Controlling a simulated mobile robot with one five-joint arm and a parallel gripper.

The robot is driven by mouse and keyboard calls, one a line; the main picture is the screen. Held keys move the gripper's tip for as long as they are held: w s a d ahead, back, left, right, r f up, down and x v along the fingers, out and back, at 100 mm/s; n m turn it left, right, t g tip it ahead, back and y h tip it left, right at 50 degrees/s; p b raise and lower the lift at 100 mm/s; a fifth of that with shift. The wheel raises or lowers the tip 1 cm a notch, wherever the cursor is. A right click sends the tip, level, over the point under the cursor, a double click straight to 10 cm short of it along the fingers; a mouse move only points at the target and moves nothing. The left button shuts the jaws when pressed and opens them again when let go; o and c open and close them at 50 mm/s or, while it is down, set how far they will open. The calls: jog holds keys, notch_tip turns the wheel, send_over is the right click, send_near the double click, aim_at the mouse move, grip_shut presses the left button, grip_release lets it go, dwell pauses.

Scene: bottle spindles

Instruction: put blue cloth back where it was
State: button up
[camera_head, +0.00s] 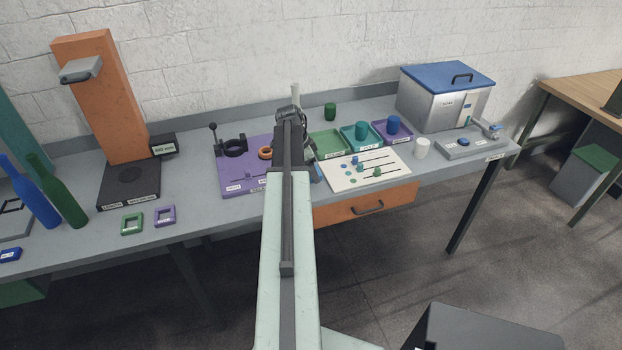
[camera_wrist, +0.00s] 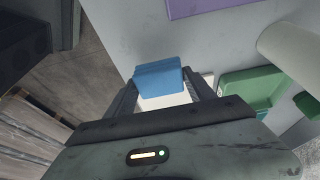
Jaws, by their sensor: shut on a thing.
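The blue cloth (camera_wrist: 158,78) is a folded light-blue block in the wrist view. My gripper (camera_wrist: 162,92) is shut on it, with one dark finger on each side. In the head view my arm reaches over the bench, and my gripper (camera_head: 291,125) is seen from behind at the purple board. A small blue patch (camera_head: 317,173) shows just right of the arm and may be the cloth. The cloth appears to be held above the white board (camera_head: 390,160), part of which shows behind it in the wrist view. The arm hides the bench directly beneath it.
Left are the purple board (camera_head: 233,184), an orange column (camera_head: 103,100) and bottles (camera_head: 60,195).

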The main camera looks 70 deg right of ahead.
jog(key=b+x, duration=0.2)
jog(key=w+b+x, duration=0.1)
jog(key=b+x, duration=0.1)
jog(key=shift+a+f, duration=0.1)
jog(key=shift+f, duration=0.05)
jog(key=shift+r, duration=0.25)
jog(key=shift+f, duration=0.15)
jog(key=o, duration=1.2)
jog(key=p+v, duration=1.2)
